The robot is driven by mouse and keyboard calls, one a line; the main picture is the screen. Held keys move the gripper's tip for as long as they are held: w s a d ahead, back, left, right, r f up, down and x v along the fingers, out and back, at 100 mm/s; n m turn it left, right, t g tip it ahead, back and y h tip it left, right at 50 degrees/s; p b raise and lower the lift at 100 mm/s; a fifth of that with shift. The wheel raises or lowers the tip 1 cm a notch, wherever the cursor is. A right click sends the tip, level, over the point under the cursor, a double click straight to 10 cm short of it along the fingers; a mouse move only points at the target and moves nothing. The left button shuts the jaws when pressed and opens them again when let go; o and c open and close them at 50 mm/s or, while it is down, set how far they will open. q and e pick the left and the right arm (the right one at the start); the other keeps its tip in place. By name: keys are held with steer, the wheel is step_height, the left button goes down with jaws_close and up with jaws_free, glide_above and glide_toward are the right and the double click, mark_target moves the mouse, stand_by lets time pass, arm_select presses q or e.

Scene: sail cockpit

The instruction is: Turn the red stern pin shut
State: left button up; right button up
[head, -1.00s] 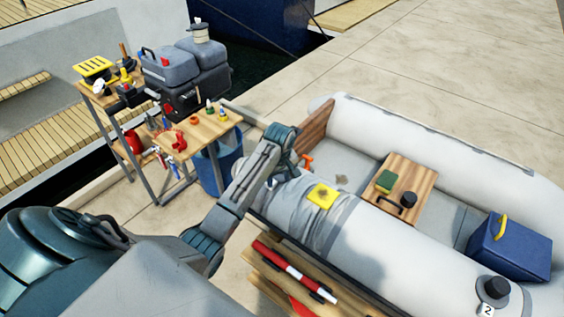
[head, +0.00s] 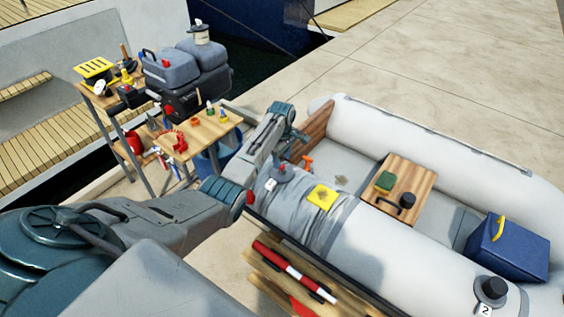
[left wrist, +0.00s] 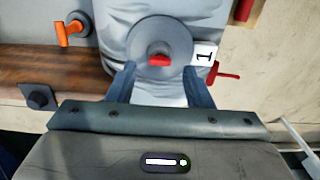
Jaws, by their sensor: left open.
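The red stern pin (left wrist: 159,60) is a short red bar in the middle of a round grey valve beside a white tag marked 1. In the left wrist view it lies roughly crosswise. In the head view the valve's red pin (head: 281,168) shows small on the near grey tube of the boat, just right of my left arm. My left gripper (left wrist: 159,75) is open, with one finger on each side of the lower part of the valve. Nothing is held between the fingers, and I cannot tell whether they touch the valve. My right gripper is not in view.
A yellow pad (head: 321,197) lies on the tube. A second valve (head: 491,291) is at the lower right. A work table (head: 196,135) with small items stands left of the boat.

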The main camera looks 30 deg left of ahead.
mark_target(282, 168)
arm_select(q)
steer(key=shift+f, duration=1.35)
steer(key=c, duration=1)
